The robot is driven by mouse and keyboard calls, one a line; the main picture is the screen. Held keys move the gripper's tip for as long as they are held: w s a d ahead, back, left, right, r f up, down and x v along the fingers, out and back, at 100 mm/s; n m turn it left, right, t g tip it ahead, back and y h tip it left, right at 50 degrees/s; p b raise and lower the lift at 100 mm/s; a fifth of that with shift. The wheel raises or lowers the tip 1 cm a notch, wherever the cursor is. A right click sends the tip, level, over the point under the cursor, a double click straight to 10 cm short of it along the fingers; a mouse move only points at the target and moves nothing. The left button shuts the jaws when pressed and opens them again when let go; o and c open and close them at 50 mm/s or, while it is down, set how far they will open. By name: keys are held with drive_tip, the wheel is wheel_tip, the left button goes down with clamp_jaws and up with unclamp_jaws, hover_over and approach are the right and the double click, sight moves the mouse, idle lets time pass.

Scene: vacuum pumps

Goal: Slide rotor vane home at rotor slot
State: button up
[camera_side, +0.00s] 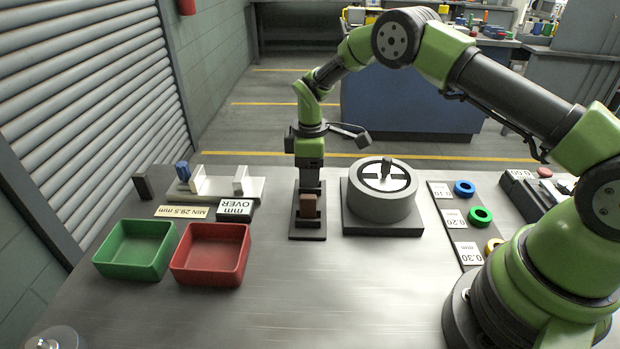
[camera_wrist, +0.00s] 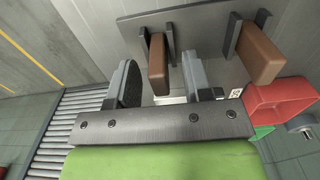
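A brown rotor vane (camera_side: 308,206) stands in a dark rack (camera_side: 307,236), just below my gripper (camera_side: 308,187). In the wrist view, one brown vane (camera_wrist: 158,65) lies between the two separated fingers of my gripper (camera_wrist: 160,88), with gaps on both sides. A second brown vane (camera_wrist: 256,50) stands in the rack to the right of the fingers. The pump (camera_side: 379,207) is a grey cylinder on a square base, right of the rack. Its rotor (camera_side: 385,175) shows dark crossing slots and a dark raised piece near the centre. Slot depth cannot be seen.
Green (camera_side: 134,250) and red (camera_side: 211,254) bins stand left. A pale gauge fixture (camera_side: 215,190) with a blue part (camera_side: 183,171) stands behind them. A dark board (camera_side: 452,217) with coloured rings lies right of the pump. The front middle of the table is clear.

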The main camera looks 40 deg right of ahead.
clamp_jaws()
drive_tip(key=shift+r, duration=0.1)
wheel_tip(320, 180, up, 10)
drive_tip(key=shift+f, duration=0.1)
idle(0.4)
drive_tip(key=s+d+r, duration=0.2)
drive_tip(key=s+d, duration=0.2)
drive_tip(key=s, duration=0.3)
drive_tip(key=s+d+r, duration=0.1)
drive_tip(key=s+d, duration=0.4)
drive_tip(key=s, duration=0.3)
drive_tip(key=shift+r, duration=0.35)
